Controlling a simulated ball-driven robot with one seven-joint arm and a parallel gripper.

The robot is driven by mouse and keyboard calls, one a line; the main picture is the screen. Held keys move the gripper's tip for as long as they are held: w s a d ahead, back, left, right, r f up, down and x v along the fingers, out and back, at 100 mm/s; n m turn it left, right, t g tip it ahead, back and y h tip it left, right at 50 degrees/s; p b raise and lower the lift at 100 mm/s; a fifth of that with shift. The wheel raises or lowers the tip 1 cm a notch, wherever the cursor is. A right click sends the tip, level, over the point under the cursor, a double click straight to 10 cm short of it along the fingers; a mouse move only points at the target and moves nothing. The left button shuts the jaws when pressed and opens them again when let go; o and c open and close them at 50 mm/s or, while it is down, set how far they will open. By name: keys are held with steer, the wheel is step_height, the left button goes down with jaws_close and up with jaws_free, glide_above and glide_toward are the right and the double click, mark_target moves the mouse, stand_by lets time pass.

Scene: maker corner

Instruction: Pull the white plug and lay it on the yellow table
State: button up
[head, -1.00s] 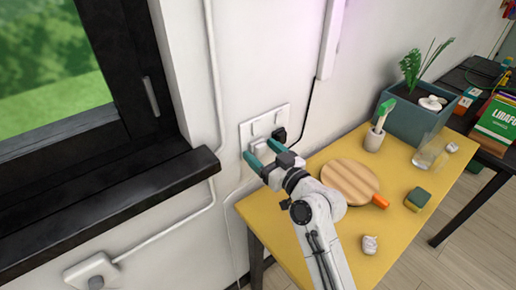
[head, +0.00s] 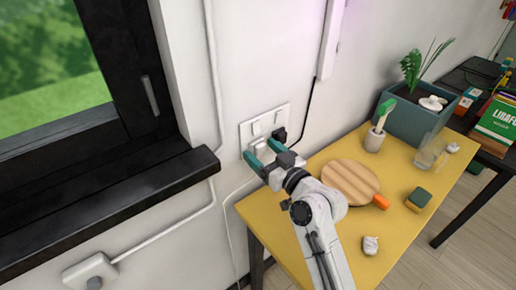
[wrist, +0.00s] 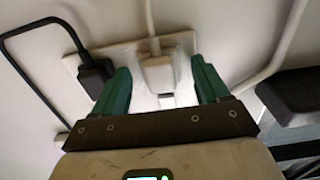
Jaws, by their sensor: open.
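The white plug (wrist: 158,74) sits in the wall socket plate (wrist: 184,44), with its white cord running up in the wrist view. In the head view the plug (head: 259,147) is partly hidden by my gripper. My gripper (head: 262,155) is open at the socket plate (head: 246,130), its two green fingers on either side of the white plug. In the wrist view the gripper (wrist: 165,88) shows gaps between the plug and both fingers. The yellow table (head: 318,240) stands below and to the right.
A black plug (wrist: 94,76) with a black cord is beside the left finger. The dark window sill (head: 110,210) juts out at left. On the table are a round board (head: 348,180), a sponge (head: 418,199), a small white item (head: 370,245) and a planter (head: 412,125).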

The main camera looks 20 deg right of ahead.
steer(key=shift+c, duration=0.2)
jaws_close()
steer(key=shift+b+v, duration=0.55)
steer(key=shift+v, duration=2.4)
